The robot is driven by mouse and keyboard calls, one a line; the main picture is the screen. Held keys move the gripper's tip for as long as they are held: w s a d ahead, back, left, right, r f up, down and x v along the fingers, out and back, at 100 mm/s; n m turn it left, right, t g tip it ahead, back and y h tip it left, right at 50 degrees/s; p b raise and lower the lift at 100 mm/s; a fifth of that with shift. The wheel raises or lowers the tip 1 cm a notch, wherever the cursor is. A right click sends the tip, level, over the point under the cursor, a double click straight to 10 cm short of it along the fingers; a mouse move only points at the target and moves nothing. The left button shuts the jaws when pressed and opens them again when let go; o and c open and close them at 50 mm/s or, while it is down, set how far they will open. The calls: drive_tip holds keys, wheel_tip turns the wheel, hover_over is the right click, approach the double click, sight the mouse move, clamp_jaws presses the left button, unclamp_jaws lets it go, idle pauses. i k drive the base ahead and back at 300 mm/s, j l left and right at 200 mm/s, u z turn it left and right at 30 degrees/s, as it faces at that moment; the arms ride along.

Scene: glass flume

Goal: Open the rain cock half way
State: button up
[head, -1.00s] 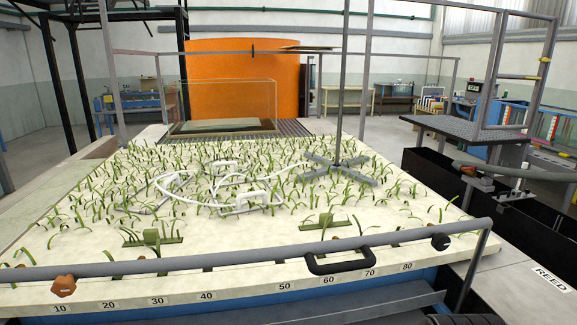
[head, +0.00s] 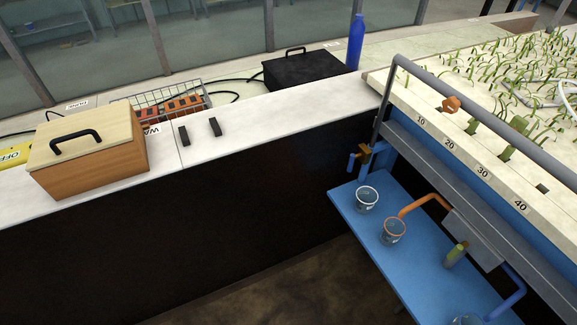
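No fitting in the head view carries a readable "rain" label, so I cannot tell which one is the rain cock. A small cock with a brown handle (head: 364,152) sits on a blue pipe (head: 353,162) at the near left corner of the flume bed, above a blue shelf. An orange pipe (head: 425,202) and a blue pipe (head: 508,290) come out under the bed. The brown handle's angle is too small to read. My gripper is not in view.
A grey rail (head: 470,105) runs along the planted bed. A white-topped counter (head: 260,115) bears a wooden box (head: 85,155), wire basket, black case (head: 300,70) and blue bottle (head: 356,42). Dark floor lies between.

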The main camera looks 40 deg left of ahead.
sight(352, 156)
drive_tip(key=u, duration=1.15)
drive_tip(key=i+u, duration=0.45)
drive_tip(key=i+l+u, duration=0.1)
drive_tip(key=i+u, duration=0.35)
